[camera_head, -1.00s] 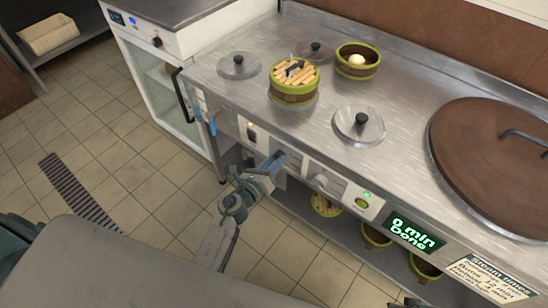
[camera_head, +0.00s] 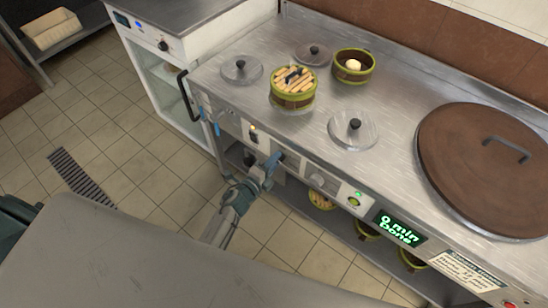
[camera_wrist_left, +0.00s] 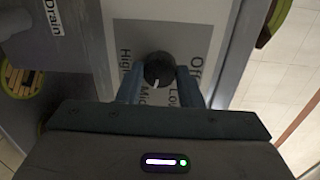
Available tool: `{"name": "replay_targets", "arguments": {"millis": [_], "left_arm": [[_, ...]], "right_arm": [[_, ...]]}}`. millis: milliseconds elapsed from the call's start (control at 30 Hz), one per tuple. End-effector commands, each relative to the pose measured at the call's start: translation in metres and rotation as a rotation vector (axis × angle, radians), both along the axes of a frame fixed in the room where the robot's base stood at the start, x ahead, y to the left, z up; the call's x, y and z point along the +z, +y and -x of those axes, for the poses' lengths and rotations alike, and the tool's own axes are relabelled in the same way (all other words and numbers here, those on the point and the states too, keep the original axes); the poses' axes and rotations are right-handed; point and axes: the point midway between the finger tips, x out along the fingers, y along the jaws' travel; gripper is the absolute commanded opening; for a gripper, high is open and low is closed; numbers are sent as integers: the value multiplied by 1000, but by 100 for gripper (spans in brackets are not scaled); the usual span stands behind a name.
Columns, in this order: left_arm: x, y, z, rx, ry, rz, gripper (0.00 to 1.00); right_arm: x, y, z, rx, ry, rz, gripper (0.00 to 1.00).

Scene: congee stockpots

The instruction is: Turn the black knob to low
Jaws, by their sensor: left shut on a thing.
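The black knob (camera_wrist_left: 159,68) sits on a label plate (camera_wrist_left: 125,35) in the left wrist view, with "Off", "Low", "Mid" and "High" partly readable around it. Its white mark points down and slightly left, nearer "Mid" than "Low". My left gripper (camera_wrist_left: 160,78) is shut on the knob, one finger at each side. In the head view, my left gripper (camera_head: 273,162) is at the stove's front panel and hides the knob. My right gripper is not in view.
Steamer baskets (camera_head: 292,90), glass lids (camera_head: 353,130) and a large brown lid (camera_head: 480,165) are on the counter. A black handle (camera_head: 186,95) sticks out at left.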

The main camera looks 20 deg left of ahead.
Motion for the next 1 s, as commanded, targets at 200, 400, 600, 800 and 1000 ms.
{"name": "replay_targets", "arguments": {"millis": [200, 400, 600, 800, 1000], "left_arm": [[4, 1, 0, 1, 73, 194, 10], [3, 1, 0, 1, 135, 368, 10], [2, 1, 0, 0, 188, 514, 10], [0, 2, 0, 1, 228, 622, 10], [-1, 2, -1, 0, 249, 685, 10]], "right_arm": [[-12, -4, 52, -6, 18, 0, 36], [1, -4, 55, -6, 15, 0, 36], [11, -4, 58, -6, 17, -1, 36], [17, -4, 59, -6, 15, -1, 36], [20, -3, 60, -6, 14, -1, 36]]}}
